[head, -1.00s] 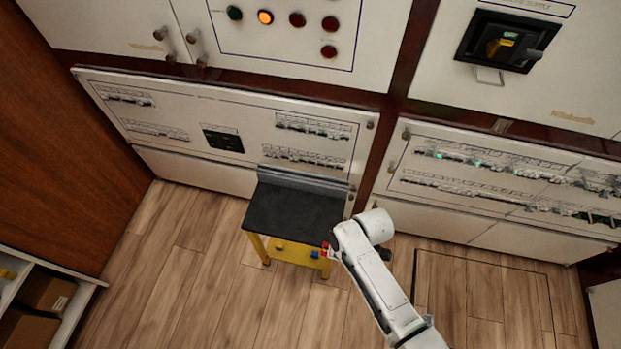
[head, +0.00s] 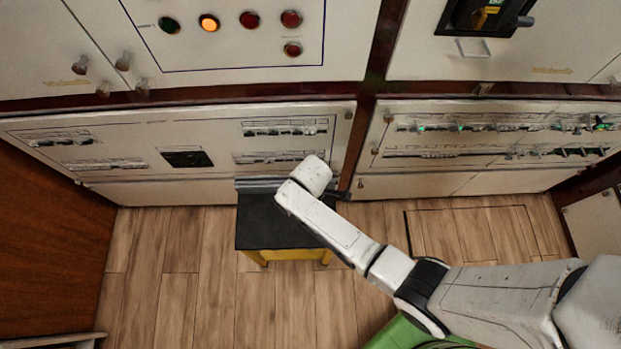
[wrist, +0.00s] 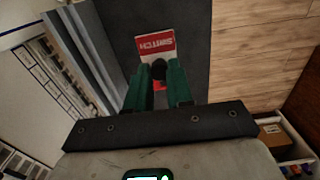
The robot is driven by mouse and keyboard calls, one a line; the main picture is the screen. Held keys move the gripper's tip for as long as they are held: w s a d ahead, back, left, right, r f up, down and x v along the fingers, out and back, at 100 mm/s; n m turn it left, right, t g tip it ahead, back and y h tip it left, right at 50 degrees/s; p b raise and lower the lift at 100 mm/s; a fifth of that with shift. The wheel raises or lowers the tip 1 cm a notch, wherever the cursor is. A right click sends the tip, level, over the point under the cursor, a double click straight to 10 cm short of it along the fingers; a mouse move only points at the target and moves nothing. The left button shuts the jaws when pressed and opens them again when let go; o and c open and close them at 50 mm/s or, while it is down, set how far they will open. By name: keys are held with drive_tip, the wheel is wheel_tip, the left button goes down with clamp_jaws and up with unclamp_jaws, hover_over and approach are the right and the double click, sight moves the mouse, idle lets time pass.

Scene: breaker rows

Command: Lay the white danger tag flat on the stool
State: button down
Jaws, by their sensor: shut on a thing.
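The white danger tag (wrist: 155,44), with a red panel and lettering, shows in the wrist view between and just beyond my green fingertips. My gripper (wrist: 158,78) is shut on its near end. The stool's dark top (wrist: 195,60) lies behind the tag in the wrist view; I cannot tell whether the tag touches it. In the head view the stool (head: 262,225) has a black top and yellow legs and stands against the cabinet. My arm reaches over its right part and hides the gripper and tag there.
The cabinet front with breaker rows (head: 110,150) rises right behind the stool, with knobs and a lever switch above. Wooden floor (head: 185,270) is free to the stool's left. A shelf with a cardboard box (wrist: 270,138) is at the wrist view's lower right.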

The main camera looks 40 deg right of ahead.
drive_tip(key=shift+r, duration=0.15)
wheel_tip(320, 180, down, 9)
drive_tip(key=b, duration=0.6)
drive_tip(key=shift+r+b, duration=0.1)
drive_tip(key=shift+b, duration=0.25)
drive_tip(key=shift+f+b, duration=0.45)
drive_tip(key=shift+f, duration=0.1)
drive_tip(key=c, duration=0.9)
unclamp_jaws()
wheel_tip(320, 180, up, 11)
drive_tip(key=shift+f+p, duration=0.1)
drive_tip(key=shift+p, duration=0.9)
